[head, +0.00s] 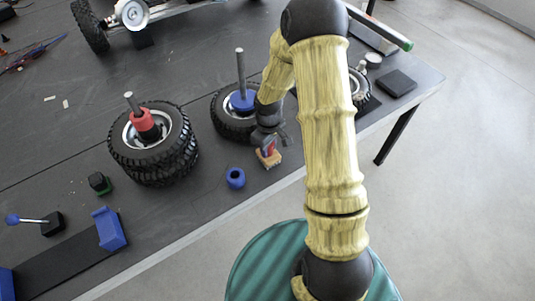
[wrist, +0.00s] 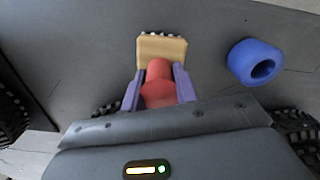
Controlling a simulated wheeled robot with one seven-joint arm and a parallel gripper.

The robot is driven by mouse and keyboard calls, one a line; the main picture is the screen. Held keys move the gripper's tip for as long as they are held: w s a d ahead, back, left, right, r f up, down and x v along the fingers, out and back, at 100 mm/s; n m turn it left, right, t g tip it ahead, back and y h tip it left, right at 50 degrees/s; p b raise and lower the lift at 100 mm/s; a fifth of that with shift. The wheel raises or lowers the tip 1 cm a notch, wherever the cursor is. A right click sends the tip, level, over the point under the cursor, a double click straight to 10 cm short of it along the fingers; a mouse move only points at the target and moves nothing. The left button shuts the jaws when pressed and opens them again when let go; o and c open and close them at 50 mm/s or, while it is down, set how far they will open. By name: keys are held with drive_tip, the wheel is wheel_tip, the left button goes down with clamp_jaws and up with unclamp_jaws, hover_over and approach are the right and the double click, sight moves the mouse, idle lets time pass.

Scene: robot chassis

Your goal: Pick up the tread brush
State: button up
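The tread brush has a tan block, a red handle and dark bristles on its far edge. It is at the table's front edge in the head view (head: 268,158) and at the middle of the wrist view (wrist: 162,48). My gripper (head: 268,143) is right at the brush. In the wrist view my gripper (wrist: 160,76) has its two purple fingers on either side of the red handle, very close to it. I cannot tell whether they press on it. The palm hides the handle's near end.
A blue ring (head: 235,178) lies just left of the brush. A tire with a blue hub piece (head: 241,102) stands behind my gripper, and stacked tires (head: 153,160) stand further left. A blue-ended holder (head: 110,229) is at the front left. Bare table lies between them.

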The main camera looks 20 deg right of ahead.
drive_tip(key=shift+s, duration=0.1)
clamp_jaws()
drive_tip(key=shift+a+r, duration=0.1)
drive_tip(key=shift+r, duration=0.05)
wheel_tip(320, 180, up, 10)
drive_tip(key=shift+f, duration=0.1)
